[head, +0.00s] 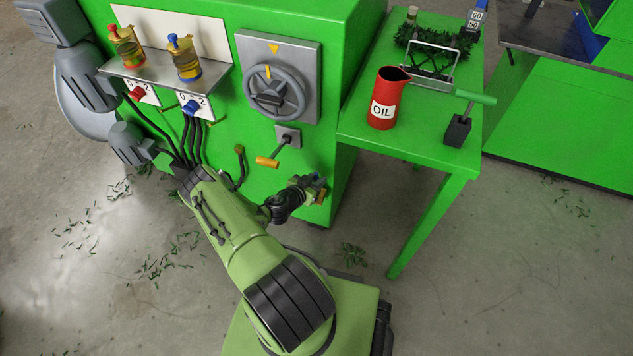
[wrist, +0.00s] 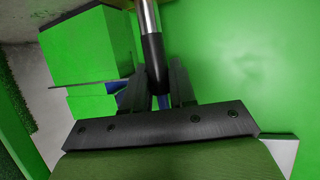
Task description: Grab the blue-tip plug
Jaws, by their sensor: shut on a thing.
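My gripper (wrist: 156,78) shows in the wrist view with a dark finger on each side of a plug (wrist: 154,58). The plug has a black sleeve, a silver shaft above it and a blue part low between the fingers. The fingers are shut on it. In the head view my gripper (head: 316,188) is small, at the lower right front of the green machine. The plug is too small there to make out clearly, and my wrist partly hides that area.
The green machine (head: 215,60) carries a handwheel (head: 275,92) and an orange-handled crank (head: 268,162) above my arm. Floor between the table legs is open.

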